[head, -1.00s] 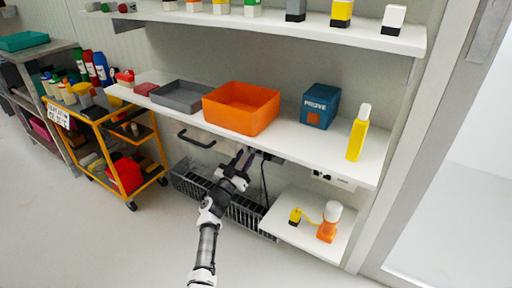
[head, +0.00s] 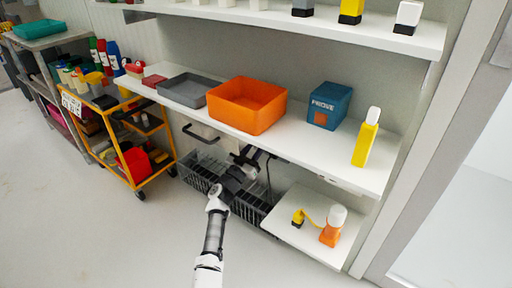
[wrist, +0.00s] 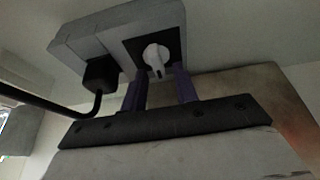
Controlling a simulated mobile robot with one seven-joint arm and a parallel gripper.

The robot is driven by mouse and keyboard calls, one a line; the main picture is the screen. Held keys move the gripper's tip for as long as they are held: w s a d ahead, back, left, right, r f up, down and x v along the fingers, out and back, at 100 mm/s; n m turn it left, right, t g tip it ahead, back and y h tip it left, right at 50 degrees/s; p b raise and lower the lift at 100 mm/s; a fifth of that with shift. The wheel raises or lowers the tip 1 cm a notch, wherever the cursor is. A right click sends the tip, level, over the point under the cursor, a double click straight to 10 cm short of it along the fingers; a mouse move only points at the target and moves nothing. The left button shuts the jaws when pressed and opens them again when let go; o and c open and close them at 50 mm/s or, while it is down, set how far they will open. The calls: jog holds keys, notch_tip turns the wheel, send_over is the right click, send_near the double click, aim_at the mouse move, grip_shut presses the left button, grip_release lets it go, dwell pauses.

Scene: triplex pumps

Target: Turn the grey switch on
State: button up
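A grey switch box (wrist: 110,35) is fixed above my gripper in the wrist view. A light grey-white rotary knob (wrist: 155,55) sits on the box's black square plate. My gripper (wrist: 160,78) is open, with one purple finger to the lower left of the knob and the other to its lower right. The fingertips are close to the plate; I cannot tell whether they touch the knob. In the head view my gripper (head: 249,157) is under the front edge of the long white shelf, and the switch is hidden there.
A black plug (wrist: 101,74) with a cable is in the box, left of my fingers. The white shelf (head: 300,145) above holds an orange bin (head: 246,105). A wire basket (head: 250,207) hangs below. A low shelf (head: 285,230) with an orange-and-white bottle (head: 333,227) is at right.

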grip_shut()
jog(key=shift+m+h, duration=0.4)
jog(key=shift+m, duration=0.2)
jog(key=m+g, duration=0.3)
jog(key=m, duration=0.4)
jog(key=m+g+h+b, duration=0.1)
jog(key=m+g, duration=0.1)
jog(key=m, duration=0.5)
jog(key=m+g+b, duration=0.1)
jog(key=m+g, duration=0.2)
jog(key=m, duration=0.4)
jog(key=shift+s+d+f+g, duration=0.15)
jog(key=shift+d+f+g, duration=0.1)
jog(key=shift+g, duration=0.05)
